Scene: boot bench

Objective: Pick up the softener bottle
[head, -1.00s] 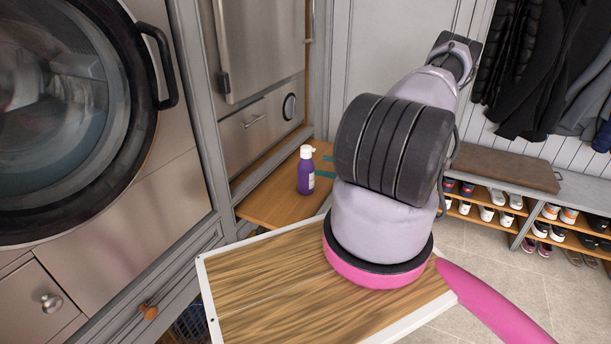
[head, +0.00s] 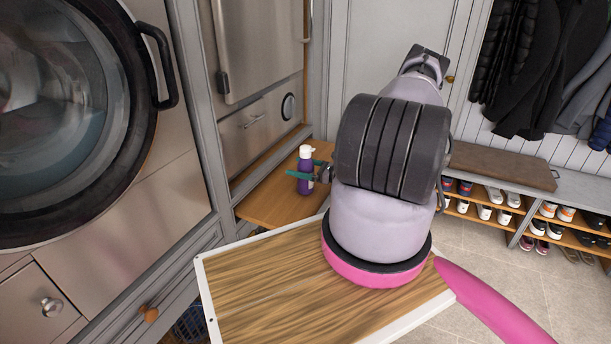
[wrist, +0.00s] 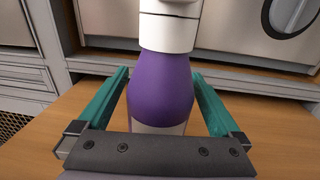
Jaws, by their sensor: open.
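The softener bottle (head: 305,161) is purple with a white cap and stands upright on a wooden shelf board in the head view. It fills the middle of the wrist view (wrist: 160,88), where a pale label shows low on its body. My gripper (head: 302,170) has teal fingers, which reach the bottle from the right in the head view. In the wrist view my gripper (wrist: 160,85) is open, with one finger on each side of the bottle and a gap visible on both sides. The bottle's lower part is hidden behind the gripper's dark palm.
The wooden board (head: 268,207) stands under steel cabinet fronts (head: 262,130). A washing machine door (head: 60,110) is at the left. A shoe bench (head: 500,172) with several shoes and hanging coats (head: 535,70) are at the right. The board is clear around the bottle.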

